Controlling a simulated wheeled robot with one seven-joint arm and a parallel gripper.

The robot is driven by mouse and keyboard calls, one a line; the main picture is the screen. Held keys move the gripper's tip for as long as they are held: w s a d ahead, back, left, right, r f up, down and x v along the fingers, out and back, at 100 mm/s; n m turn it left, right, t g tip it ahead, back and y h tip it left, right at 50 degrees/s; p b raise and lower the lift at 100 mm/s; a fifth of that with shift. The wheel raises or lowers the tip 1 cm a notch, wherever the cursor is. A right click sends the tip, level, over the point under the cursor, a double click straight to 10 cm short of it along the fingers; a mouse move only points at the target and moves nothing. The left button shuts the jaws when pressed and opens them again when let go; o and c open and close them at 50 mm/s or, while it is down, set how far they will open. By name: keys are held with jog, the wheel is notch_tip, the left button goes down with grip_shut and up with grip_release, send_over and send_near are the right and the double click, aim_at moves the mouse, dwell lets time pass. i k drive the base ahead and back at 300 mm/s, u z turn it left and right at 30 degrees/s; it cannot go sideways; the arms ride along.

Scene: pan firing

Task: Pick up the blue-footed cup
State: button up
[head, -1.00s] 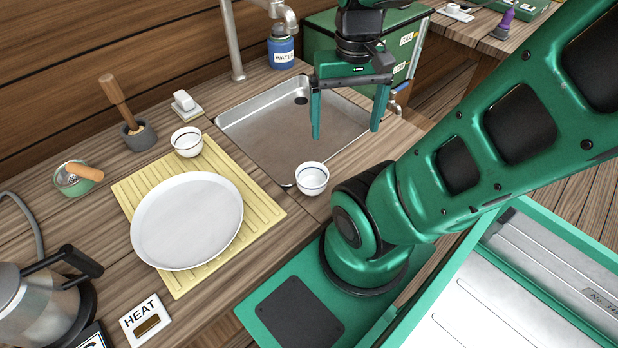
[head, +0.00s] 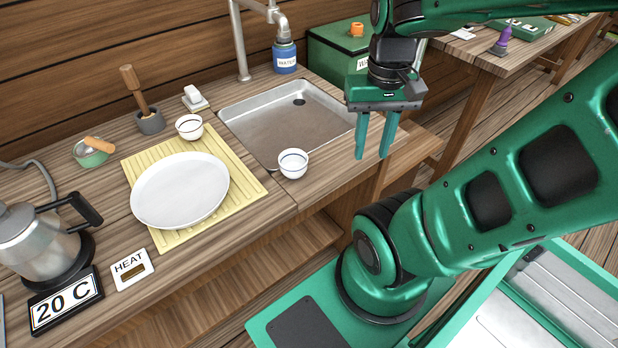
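Two small white cups with a dark line at the rim are in view. One cup (head: 293,164) stands upright on the wooden counter in front of the sink. The other cup (head: 189,128) stands upright at the back corner of the yellow mat. I cannot tell which has a blue foot; the feet are too small or hidden. My gripper (head: 373,156) points down with its two green fingers apart and nothing between them. In the picture it is to the right of the nearer cup, by the sink's right end, apart from both cups.
A white plate (head: 180,190) lies on the yellow mat (head: 248,187). The metal sink (head: 280,128) is empty. The counter right of the nearer cup is clear.

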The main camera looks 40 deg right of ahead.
aim_at(292, 162)
jog(key=z, duration=1.9)
jog(key=k, duration=2.45)
jog(key=u, duration=0.75)
jog(key=i, duration=1)
